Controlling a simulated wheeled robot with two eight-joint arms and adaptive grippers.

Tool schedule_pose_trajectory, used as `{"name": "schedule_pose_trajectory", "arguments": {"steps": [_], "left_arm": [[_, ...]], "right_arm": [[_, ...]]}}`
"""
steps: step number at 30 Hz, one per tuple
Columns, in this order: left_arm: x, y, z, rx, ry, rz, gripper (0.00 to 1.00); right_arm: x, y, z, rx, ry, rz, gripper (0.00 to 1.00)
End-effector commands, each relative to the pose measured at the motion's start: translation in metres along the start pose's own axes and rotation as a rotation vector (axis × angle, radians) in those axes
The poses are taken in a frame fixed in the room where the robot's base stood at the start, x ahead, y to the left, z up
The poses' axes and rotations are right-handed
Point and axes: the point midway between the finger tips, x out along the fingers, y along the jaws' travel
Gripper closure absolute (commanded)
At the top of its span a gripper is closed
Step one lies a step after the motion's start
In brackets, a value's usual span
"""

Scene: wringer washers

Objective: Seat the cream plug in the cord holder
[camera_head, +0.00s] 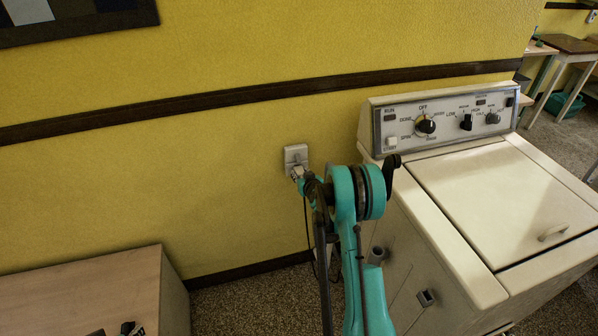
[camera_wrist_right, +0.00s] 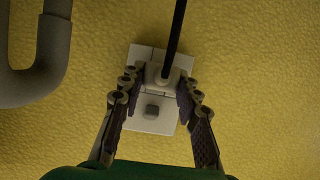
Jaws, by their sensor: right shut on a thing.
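A pale wall plate (camera_head: 296,152) is on the yellow wall, left of the washer; in the right wrist view the plate (camera_wrist_right: 152,110) has a small grey switch. My right gripper (camera_head: 300,180) is at the plate, its fingers (camera_wrist_right: 157,92) shut on the cream plug (camera_wrist_right: 164,76). The plug is in front of the plate; I cannot tell whether it is in the outlet. Its black cord (camera_wrist_right: 175,35) runs away from it. A small fitting (camera_head: 426,297) on the washer's side may be the cord holder. Dark tips (camera_head: 128,327) at the bottom left may be my left gripper.
The cream washer (camera_head: 520,190) with its control panel (camera_head: 440,118) stands right of my arm. A wooden cabinet (camera_head: 80,290) stands at the lower left. Speckled floor (camera_head: 250,300) lies free between them. A grey pipe (camera_wrist_right: 45,75) is near the plate in the wrist view.

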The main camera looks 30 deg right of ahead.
Motion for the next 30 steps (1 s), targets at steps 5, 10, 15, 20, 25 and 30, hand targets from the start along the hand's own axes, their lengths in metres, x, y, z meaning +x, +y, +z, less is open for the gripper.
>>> {"name": "schedule_pose_trajectory", "arguments": {"steps": [5,10,15,20,25,30], "left_arm": [[0.000,0.000,0.000,0.000,0.000,0.000,0.60],[0.001,0.000,0.001,0.000,0.000,0.000,0.60],[0.003,0.000,0.002,0.000,0.000,0.000,0.60],[0.005,0.000,0.003,0.000,0.000,0.000,0.60],[0.007,0.000,0.005,0.000,0.000,0.000,0.60],[0.009,0.000,0.006,0.000,0.000,0.000,0.60]], "right_arm": [[0.000,0.000,0.000,0.000,-0.001,0.000,0.96],[-0.003,0.000,0.001,0.000,-0.001,0.000,0.96],[-0.011,0.000,0.005,-0.001,-0.001,0.000,0.96],[-0.018,0.000,0.008,0.000,0.000,0.000,0.96],[-0.027,0.000,0.012,0.001,0.000,0.000,0.96],[-0.035,0.000,0.015,0.001,0.000,0.000,0.96]]}}
